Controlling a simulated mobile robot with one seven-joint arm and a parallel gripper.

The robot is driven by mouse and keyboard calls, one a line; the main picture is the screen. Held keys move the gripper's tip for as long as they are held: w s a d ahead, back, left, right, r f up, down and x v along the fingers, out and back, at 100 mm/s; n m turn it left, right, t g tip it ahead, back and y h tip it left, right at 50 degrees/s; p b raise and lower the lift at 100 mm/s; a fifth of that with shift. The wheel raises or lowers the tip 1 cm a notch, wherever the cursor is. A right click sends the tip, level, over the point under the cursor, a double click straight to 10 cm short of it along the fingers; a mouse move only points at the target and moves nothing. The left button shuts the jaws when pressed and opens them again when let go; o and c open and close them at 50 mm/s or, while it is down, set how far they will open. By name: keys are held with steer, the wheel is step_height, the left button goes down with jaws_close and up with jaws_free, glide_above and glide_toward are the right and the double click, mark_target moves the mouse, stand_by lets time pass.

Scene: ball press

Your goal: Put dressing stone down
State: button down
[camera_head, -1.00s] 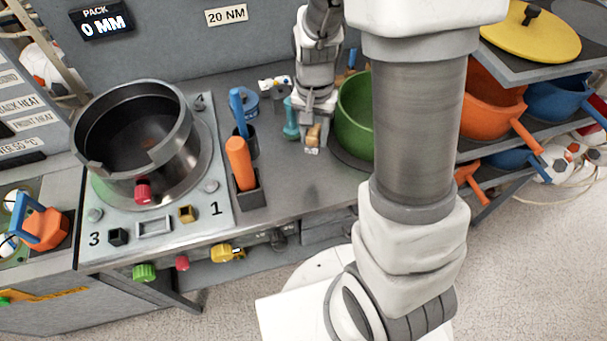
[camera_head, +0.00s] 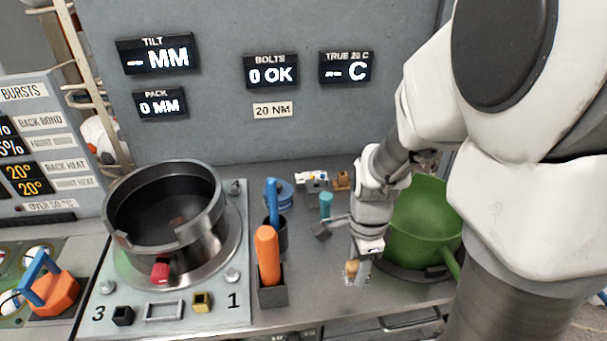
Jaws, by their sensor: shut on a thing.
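My gripper (camera_head: 357,271) points down over the bench, in front of the green pan. It is shut on a small tan block, which I take to be the dressing stone (camera_head: 351,268). The stone shows at the left of the fingertips, and part of it is hidden by them. I cannot tell whether it touches the grey bench top (camera_head: 310,285) or hangs just above it.
A green pan (camera_head: 425,225) stands close at the right. A teal-handled tool (camera_head: 326,206) and grey block (camera_head: 321,230) lie left of my wrist. Orange-handled (camera_head: 267,255) and blue-handled (camera_head: 273,200) tools stand in holders. The dark metal pot (camera_head: 165,215) is at the left.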

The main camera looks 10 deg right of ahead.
glide_above(331, 276)
step_height(331, 276, down, 4)
steer(key=shift+d+f, duration=0.1)
steer(key=shift+f, duration=0.1)
steer(key=shift+f+b, duration=0.45)
steer(key=shift+f, duration=1.6)
steer(key=shift+f, duration=0.2)
steer(key=c, duration=0.5)
jaws_free()
steer(key=shift+r, duration=0.15)
